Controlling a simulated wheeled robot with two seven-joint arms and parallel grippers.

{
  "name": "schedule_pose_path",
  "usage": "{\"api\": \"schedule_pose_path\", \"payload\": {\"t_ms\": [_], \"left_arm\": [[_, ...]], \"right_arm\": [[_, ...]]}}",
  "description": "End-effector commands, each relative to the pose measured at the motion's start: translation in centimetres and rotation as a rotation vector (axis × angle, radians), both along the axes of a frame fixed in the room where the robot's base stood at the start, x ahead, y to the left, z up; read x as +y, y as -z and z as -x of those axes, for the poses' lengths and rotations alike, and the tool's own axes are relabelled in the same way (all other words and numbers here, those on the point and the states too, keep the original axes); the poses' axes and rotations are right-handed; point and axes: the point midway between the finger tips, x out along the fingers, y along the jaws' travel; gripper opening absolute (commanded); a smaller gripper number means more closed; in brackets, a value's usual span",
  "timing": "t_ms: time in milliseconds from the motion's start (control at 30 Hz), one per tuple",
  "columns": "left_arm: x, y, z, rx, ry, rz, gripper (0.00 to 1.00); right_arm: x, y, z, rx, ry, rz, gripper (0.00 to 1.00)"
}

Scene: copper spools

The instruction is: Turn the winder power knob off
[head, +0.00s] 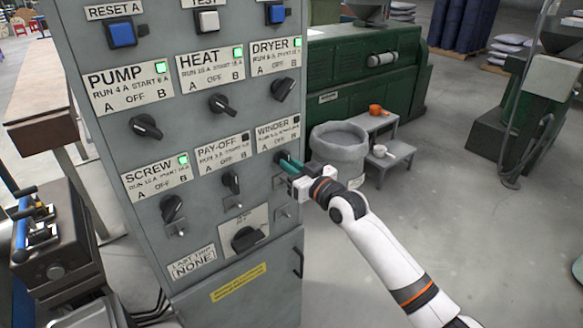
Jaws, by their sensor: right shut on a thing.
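The winder power knob (282,157) sits under the WINDER label (278,133) at the right edge of the grey control cabinet, in the head view. My right gripper (287,165) reaches it from the lower right and is shut on it. The teal fingers cover most of the knob, so its pointer direction cannot be told. The small lamp at the top right of the WINDER label looks dark. My left gripper is not in view.
The PAY-OFF knob (231,182) is close on the left and the HEAT knob (221,103) above it. The DRYER knob (283,89) is above the winder knob. A grey bin (338,150) and steps (388,157) stand behind my right arm. Open floor lies to the right.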

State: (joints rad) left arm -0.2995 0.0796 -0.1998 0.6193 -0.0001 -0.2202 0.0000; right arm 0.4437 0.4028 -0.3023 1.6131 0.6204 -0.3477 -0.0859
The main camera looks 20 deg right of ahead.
Motion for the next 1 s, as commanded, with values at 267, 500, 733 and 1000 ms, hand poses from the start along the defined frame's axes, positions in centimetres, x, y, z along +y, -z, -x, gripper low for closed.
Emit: {"api": "schedule_pose_path", "payload": {"t_ms": [267,500,733,1000], "left_arm": [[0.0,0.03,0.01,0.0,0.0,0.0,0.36],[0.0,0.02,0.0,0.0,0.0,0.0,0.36],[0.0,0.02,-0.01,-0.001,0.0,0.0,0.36],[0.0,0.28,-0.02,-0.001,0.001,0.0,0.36]], "right_arm": [[-0.01,0.01,0.0,-0.003,0.0,0.012,0.0],[-0.02,0.01,-0.01,-0.003,0.0,0.011,0.23],[-0.01,0.0,0.0,-0.003,0.0,0.011,0.35],[-0.39,0.2,0.92,-0.003,0.001,0.011,0.35]]}}
